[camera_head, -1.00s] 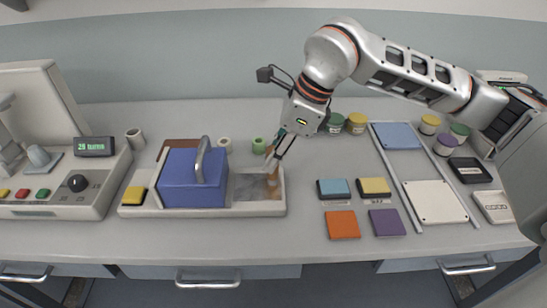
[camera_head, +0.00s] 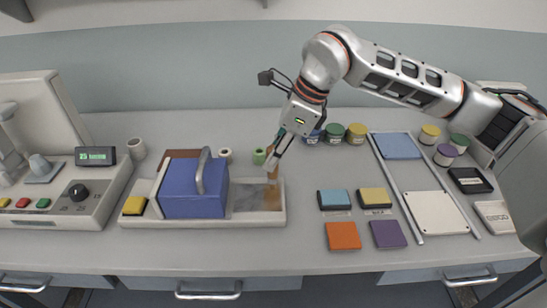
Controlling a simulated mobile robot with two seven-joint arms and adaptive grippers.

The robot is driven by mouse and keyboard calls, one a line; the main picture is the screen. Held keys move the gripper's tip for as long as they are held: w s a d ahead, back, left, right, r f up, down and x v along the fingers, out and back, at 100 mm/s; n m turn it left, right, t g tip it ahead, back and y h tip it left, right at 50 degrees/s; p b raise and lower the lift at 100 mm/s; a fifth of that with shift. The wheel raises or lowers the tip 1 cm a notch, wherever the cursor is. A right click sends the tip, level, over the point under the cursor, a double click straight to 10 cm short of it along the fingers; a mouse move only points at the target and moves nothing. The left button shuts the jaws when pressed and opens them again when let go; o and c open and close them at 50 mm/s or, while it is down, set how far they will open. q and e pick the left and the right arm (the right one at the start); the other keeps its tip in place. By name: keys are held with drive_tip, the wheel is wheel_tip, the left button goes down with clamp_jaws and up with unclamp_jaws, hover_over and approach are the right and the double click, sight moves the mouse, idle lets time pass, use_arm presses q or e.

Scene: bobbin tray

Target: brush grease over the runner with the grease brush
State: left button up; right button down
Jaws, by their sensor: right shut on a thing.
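My right gripper (camera_head: 283,146) is shut on the grease brush (camera_head: 273,172), which points down with its lower end at the right end of the pale tray (camera_head: 140,219). A grey runner surface (camera_head: 247,197) shows in the tray, with a brownish patch at its right side under the brush. Whether the bristles touch it I cannot tell. A blue block with a grey handle (camera_head: 190,195) sits on the tray left of the bare surface and hides part of it. My left gripper is not in view.
A machine with a display (camera_head: 95,156) stands at the left. Small bobbins, including a green one (camera_head: 258,156), stand behind the tray. Colored pads, including an orange one (camera_head: 343,235), lie right of it. Jars (camera_head: 356,133) and a railed white plate (camera_head: 436,212) are farther right.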

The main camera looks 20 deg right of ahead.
drive_tip(key=shift+s+a, duration=0.3)
drive_tip(key=shift+s, duration=0.7)
drive_tip(key=shift+s+a, duration=0.25)
drive_tip(key=shift+s, duration=0.7)
drive_tip(key=shift+s, duration=0.1)
drive_tip(key=shift+s+a, duration=0.2)
drive_tip(key=shift+s, duration=0.55)
wheel_tip(320, 180, up, 4)
drive_tip(key=shift+r+p, duration=0.25)
drive_tip(key=shift+p, duration=0.8)
